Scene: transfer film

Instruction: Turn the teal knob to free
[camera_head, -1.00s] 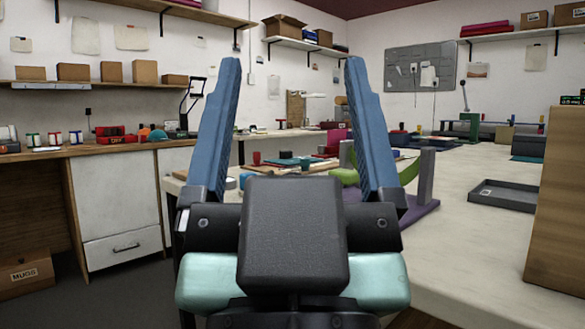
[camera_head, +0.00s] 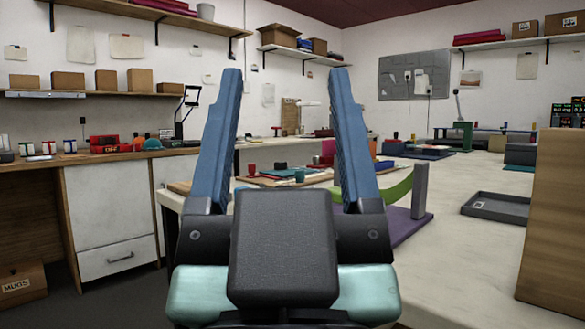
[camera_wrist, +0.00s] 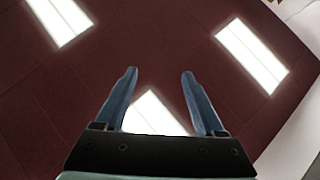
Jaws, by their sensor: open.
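My gripper (camera_head: 285,85) stands upright in the middle of the head view, its two blue fingers wide apart with nothing between them. In the wrist view my gripper (camera_wrist: 160,72) also shows open and empty, against the dark red ceiling and its lights. I cannot pick out a teal knob for certain. A small teal rounded thing (camera_head: 152,144) sits on the left bench beside red devices, too small to tell whether it is a knob. A flat teal piece (camera_head: 290,172) lies on the table behind my gripper, partly hidden by it. Both are far from the fingers.
A pale table (camera_head: 460,240) spreads to the right, with a grey tray (camera_head: 497,207), a purple base with a grey post (camera_head: 419,190) and a green curved strip. A tall brown panel (camera_head: 555,220) stands at the right edge. The wooden bench (camera_head: 110,157) runs along the left wall.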

